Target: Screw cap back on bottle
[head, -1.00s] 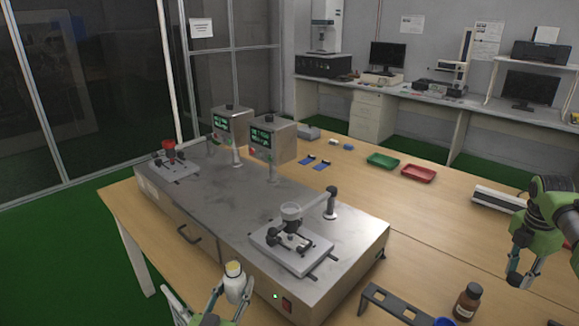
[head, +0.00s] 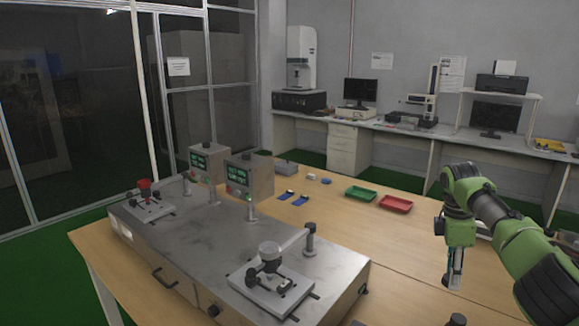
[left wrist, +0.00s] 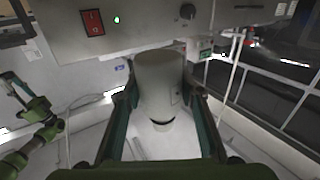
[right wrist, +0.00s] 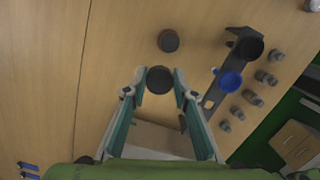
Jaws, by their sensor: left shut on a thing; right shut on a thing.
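A whitish bottle (left wrist: 158,95) is held between the fingers of my left gripper (left wrist: 160,76) in the left wrist view. Its narrower end shows a dark ring. The left gripper is out of the head view. My right gripper (head: 455,281) hangs fingers-down over the right part of the wooden table. In the right wrist view, the right gripper (right wrist: 159,76) is shut on a round dark cap (right wrist: 159,80).
A brown bottle with a dark top (right wrist: 168,40) stands on the table (right wrist: 110,40) near the right gripper. A black rack (right wrist: 213,97) with a blue cup (right wrist: 230,79) and several grey pieces stand beside it. A metal tester (head: 205,245) fills the table's left side.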

